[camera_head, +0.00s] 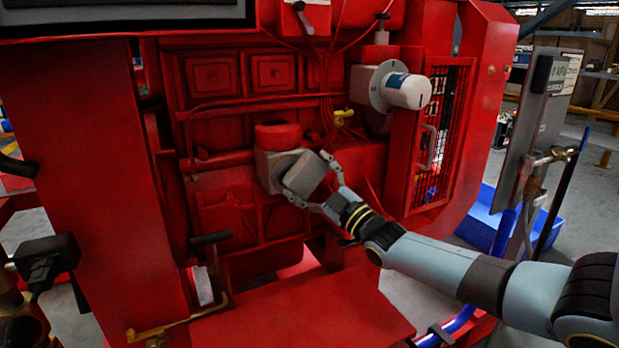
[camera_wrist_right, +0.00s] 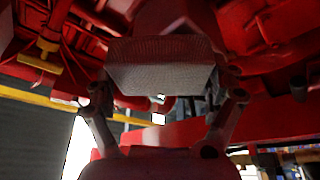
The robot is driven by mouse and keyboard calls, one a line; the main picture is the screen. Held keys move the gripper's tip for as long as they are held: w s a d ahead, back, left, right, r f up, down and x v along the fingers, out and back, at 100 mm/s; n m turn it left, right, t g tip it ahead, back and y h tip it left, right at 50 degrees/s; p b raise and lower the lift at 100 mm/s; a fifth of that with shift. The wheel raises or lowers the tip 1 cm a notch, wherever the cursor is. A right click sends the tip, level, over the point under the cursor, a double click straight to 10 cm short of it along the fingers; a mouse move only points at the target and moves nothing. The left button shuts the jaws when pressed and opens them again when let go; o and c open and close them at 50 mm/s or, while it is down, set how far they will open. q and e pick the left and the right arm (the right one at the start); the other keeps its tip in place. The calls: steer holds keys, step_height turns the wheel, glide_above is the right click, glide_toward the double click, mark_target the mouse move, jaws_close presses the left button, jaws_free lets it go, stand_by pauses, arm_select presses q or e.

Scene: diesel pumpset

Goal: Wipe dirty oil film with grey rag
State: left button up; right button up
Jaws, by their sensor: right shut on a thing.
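The grey rag (camera_head: 307,172) is a folded, block-like pad between the fingers of my right gripper (camera_head: 312,179). My right gripper is shut on it. In the wrist view the rag (camera_wrist_right: 160,66) shows a woven face, with one finger of the gripper (camera_wrist_right: 167,98) on each side. The rag is close in front of a grey housing with a red round cap (camera_head: 277,136) on the engine's side. I cannot tell whether the rag touches the housing. I cannot make out the dirty oil film. My left gripper is not in view.
The red engine (camera_head: 240,200) fills the middle, with pipes across its face. A red plate (camera_head: 300,315) lies below. A blue bin (camera_head: 485,215) stands on the floor at right.

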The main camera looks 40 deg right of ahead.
mark_target(284, 185)
steer(key=shift+w+a+r, duration=0.1)
steer(key=shift+w+a, duration=0.15)
steer(key=shift+a, duration=0.45)
steer(key=shift+w+a, duration=0.2)
steer(key=shift+a, duration=0.5)
steer(key=shift+w+a+p, duration=0.2)
steer(key=shift+a+p, duration=0.05)
steer(key=shift+a, duration=0.7)
steer(key=shift+w+a+p, duration=0.2)
steer(key=shift+a+p, duration=0.05)
steer(key=shift+a, duration=0.65)
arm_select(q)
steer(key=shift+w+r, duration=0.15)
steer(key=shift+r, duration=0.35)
arm_select(e)
steer(key=shift+s+a+p, duration=0.1)
steer(key=shift+s+p, duration=0.4)
steer(key=shift+s, duration=0.1)
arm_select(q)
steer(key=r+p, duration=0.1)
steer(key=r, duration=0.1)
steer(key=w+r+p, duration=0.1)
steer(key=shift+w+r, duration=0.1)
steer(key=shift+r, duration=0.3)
arm_select(e)
steer(key=s, duration=0.2)
steer(key=s+a, duration=0.1)
steer(key=s, duration=0.1)
steer(key=shift+s, duration=0.35)
